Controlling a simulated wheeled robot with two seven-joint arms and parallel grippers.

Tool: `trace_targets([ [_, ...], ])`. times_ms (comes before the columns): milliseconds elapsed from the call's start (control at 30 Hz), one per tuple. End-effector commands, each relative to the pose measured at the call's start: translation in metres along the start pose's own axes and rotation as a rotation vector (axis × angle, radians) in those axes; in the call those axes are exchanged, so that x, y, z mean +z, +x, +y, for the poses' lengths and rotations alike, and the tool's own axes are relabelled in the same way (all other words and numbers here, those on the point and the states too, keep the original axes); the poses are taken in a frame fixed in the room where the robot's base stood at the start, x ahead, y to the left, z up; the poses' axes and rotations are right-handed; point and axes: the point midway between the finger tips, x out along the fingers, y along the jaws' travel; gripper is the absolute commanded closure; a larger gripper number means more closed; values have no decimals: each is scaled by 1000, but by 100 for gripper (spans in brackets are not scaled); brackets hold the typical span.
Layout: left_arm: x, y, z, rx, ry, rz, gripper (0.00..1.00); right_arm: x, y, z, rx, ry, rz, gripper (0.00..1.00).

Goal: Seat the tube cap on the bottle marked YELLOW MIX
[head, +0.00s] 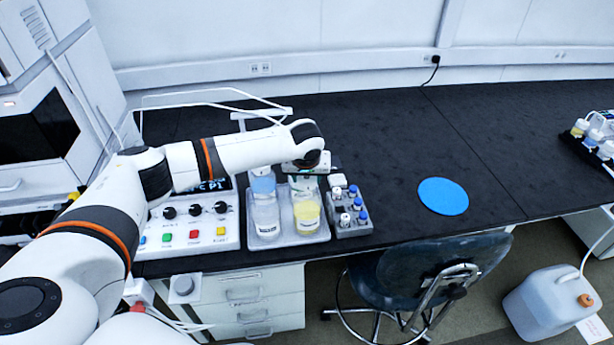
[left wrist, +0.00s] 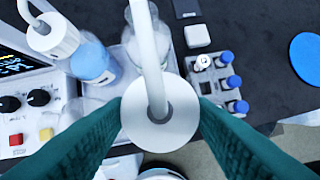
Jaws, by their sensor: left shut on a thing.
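My right gripper is not in view.
The grey tray (head: 287,241) sits near the bench's front edge. A blue-filled bottle (head: 263,184) stands at the back left, capped with a tube in the left wrist view. A vial rack (head: 352,229) is close at right. A blue disc (head: 443,196) lies on open bench.

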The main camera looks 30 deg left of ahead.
Motion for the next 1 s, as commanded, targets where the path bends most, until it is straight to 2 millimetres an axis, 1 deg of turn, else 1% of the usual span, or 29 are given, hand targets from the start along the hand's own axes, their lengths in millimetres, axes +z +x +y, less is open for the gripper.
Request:
trace_targets([
  [33, -2, 6, 0, 0, 0, -1, 75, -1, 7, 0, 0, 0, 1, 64],
  [200, -3, 8, 0, -1, 0, -1, 75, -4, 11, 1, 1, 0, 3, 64],
  [533, -3, 7, 0, -1, 0, 0, 75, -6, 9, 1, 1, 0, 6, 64],
  [833, -3, 6, 0, -1, -1, 0, 75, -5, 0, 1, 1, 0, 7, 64],
  [1000, -3, 7, 0, -1, -1, 0, 75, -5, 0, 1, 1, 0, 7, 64],
])
